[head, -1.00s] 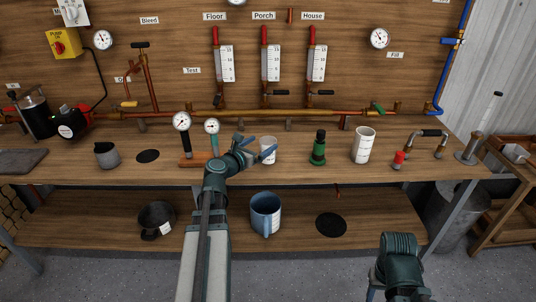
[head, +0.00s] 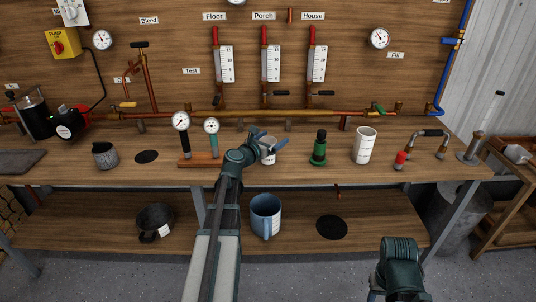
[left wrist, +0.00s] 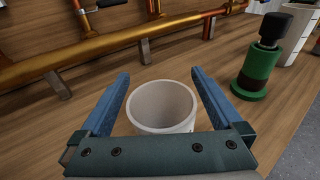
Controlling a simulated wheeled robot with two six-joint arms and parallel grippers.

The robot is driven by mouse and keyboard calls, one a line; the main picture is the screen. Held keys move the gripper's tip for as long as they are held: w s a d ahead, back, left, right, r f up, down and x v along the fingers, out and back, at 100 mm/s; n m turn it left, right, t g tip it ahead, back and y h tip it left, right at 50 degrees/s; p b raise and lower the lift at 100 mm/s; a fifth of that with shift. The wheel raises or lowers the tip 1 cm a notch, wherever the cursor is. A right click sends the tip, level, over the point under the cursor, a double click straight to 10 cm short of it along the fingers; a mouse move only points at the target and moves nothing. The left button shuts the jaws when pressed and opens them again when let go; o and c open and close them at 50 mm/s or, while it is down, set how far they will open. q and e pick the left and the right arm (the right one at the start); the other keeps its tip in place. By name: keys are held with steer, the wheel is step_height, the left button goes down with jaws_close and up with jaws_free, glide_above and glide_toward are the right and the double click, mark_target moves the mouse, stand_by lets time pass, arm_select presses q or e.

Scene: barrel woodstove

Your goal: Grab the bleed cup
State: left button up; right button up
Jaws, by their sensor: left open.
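The bleed cup appears to be the small white cup (head: 269,157) on the bench top; its label is too small to read. In the left wrist view the cup (left wrist: 162,108) stands upright with an open round mouth. My left gripper (head: 270,138) is open, its blue fingers on either side of the cup. In the left wrist view the gripper (left wrist: 159,73) shows a gap between each finger and the cup's rim, and its palm hides the cup's lower part. Of my right arm only a dark link shows; its gripper is out of view.
A green valve-like piece (head: 319,149) and a taller white container (head: 364,145) stand right of the cup. A wooden block with two gauges (head: 200,160) is close on the left. Copper pipe (head: 260,113) runs behind. A blue jug (head: 266,215) sits on the lower shelf.

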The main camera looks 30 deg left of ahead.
arm_select(q)
steer(key=c, duration=1.2)
steer(key=shift+r, duration=0.2)
arm_select(e)
steer(key=shift+r, duration=0.2)
